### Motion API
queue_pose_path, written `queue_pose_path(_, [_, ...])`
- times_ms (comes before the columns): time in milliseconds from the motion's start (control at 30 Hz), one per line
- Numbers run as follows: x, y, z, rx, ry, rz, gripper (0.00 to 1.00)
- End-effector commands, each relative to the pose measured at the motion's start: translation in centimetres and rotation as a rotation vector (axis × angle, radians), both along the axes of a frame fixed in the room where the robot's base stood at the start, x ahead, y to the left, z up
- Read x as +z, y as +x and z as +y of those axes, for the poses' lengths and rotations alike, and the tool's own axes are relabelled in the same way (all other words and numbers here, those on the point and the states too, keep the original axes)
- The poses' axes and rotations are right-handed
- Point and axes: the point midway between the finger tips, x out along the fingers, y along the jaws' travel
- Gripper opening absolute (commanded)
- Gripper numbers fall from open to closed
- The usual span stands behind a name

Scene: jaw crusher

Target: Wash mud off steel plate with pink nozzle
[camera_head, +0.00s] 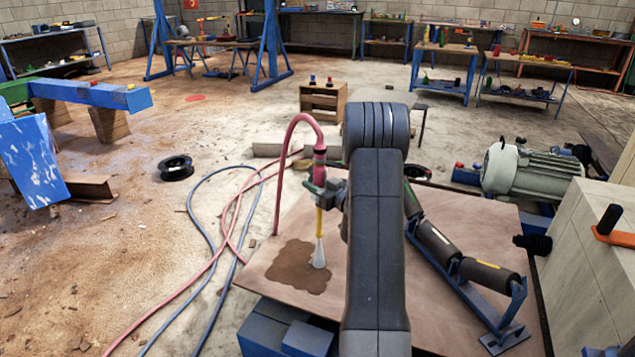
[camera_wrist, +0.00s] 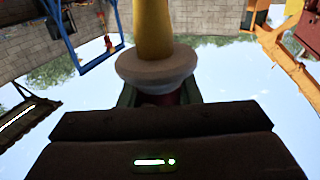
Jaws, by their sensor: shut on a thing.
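The pink nozzle (camera_head: 320,154) stands upright in the head view, with a pink hose looping off its top. My gripper (camera_head: 328,187) is shut on it. A yellow barrel (camera_head: 319,222) points down below the jaws and ends in a pale cone (camera_head: 319,256), either a tip or spray. The cone is over the right part of a dark brown mud patch (camera_head: 290,267) on the reddish-brown steel plate (camera_head: 455,235). The wrist view shows the yellow barrel (camera_wrist: 153,28) and a whitish collar (camera_wrist: 157,68) close up; my arm hides part of the plate.
A roller frame (camera_head: 455,255) lies on the plate's right side. Blue blocks (camera_head: 285,328) stand at its front left. Pink and blue hoses (camera_head: 215,245) run over the floor at left. A grey motor (camera_head: 530,170) and a pale block (camera_head: 590,270) stand at right.

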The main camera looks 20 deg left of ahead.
Motion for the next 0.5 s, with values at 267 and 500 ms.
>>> queue_pose_path(267, [0.1, -2.0, 0.2, 0.001, 0.001, 0.000, 0.01])
queue_pose_path(500, [0.1, -3.7, 0.3, 0.001, 0.000, -0.001, 0.01])
